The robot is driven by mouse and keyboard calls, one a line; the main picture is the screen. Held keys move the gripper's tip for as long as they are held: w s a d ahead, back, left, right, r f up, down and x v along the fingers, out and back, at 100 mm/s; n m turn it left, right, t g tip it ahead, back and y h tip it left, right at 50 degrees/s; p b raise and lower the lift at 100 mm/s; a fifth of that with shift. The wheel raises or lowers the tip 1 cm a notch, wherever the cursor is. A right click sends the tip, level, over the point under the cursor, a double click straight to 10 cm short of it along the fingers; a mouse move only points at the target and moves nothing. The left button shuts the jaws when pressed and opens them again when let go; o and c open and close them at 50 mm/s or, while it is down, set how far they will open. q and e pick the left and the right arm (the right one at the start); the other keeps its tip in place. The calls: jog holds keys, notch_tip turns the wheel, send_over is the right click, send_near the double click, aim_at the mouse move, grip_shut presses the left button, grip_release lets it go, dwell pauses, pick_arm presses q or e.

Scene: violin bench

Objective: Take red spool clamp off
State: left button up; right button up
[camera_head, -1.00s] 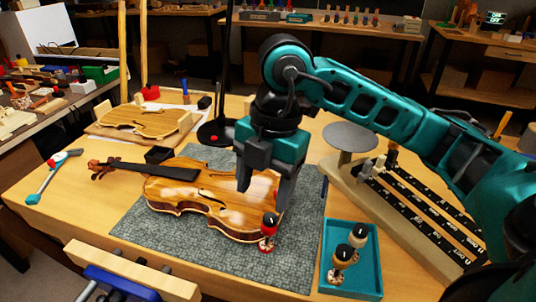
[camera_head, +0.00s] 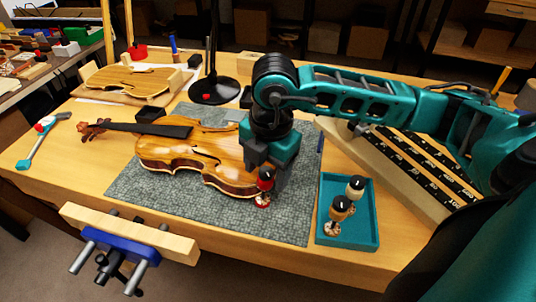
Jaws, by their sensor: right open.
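The violin (camera_head: 192,152) lies on a grey mat (camera_head: 180,212), neck to the left. My right gripper (camera_head: 270,170) is open, low over the violin's right end, just behind the clamp in this view. Its fingers are partly hidden, and I cannot tell whether they touch the clamp. A teal tray (camera_head: 365,236) to the right holds a cream clamp (camera_head: 355,188) and a tan clamp (camera_head: 341,208). My left gripper is out of view.
A blue vise (camera_head: 118,243) with a wooden jaw sits at the front edge. A violin plate (camera_head: 128,80) and a black lamp base (camera_head: 213,90) stand behind. A board with black strips (camera_head: 408,160) lies to the right. A handled tool (camera_head: 40,140) lies at left.

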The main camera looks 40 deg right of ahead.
jog(key=shift+f, duration=0.35)
jog(key=shift+c, duration=0.3)
jog(key=c, duration=1.1)
